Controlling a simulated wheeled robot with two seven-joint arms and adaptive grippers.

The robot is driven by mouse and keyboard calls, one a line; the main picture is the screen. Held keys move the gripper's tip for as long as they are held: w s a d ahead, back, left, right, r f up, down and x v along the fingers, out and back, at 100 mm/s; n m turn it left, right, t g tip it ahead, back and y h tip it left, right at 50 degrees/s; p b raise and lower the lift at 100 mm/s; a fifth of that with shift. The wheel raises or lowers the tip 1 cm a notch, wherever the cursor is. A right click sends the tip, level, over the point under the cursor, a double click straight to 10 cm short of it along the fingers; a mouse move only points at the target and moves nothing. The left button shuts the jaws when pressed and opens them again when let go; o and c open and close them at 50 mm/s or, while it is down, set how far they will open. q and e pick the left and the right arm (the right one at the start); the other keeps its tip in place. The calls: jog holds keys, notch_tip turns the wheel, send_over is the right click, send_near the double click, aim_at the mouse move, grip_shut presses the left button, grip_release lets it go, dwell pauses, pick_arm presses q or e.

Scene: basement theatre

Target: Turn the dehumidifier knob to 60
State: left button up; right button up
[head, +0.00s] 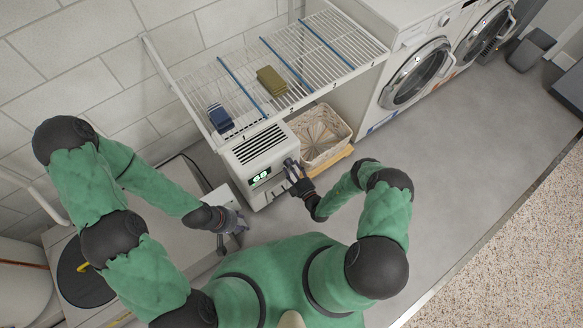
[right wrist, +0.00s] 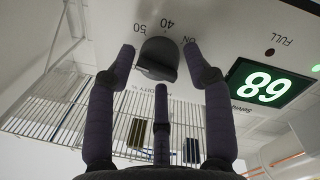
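The white dehumidifier (head: 262,152) stands below the wire shelf, with a lit green display (head: 261,176) on its front. My left gripper (head: 234,224) looks open and empty, left of the dehumidifier's front.
A wicker basket (head: 320,135) stands right of the dehumidifier. The wire shelf (head: 290,60) above holds a blue folded cloth (head: 220,118) and an olive one (head: 271,81). Washing machines (head: 415,73) stand further right. The grey floor (head: 450,150) on the right is clear.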

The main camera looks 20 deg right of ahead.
jog(key=c, duration=0.6)
jog(key=n+b, duration=0.1)
jog(key=n, duration=0.1)
jog(key=shift+a+n+b, duration=0.1)
jog(key=shift+n+b, duration=0.2)
jog(key=shift+b, duration=0.05)
jog(key=o, duration=1.1)
jog(key=shift+s, duration=0.1)
jog(key=v, duration=1.2)
jog(key=shift+f, duration=0.2)
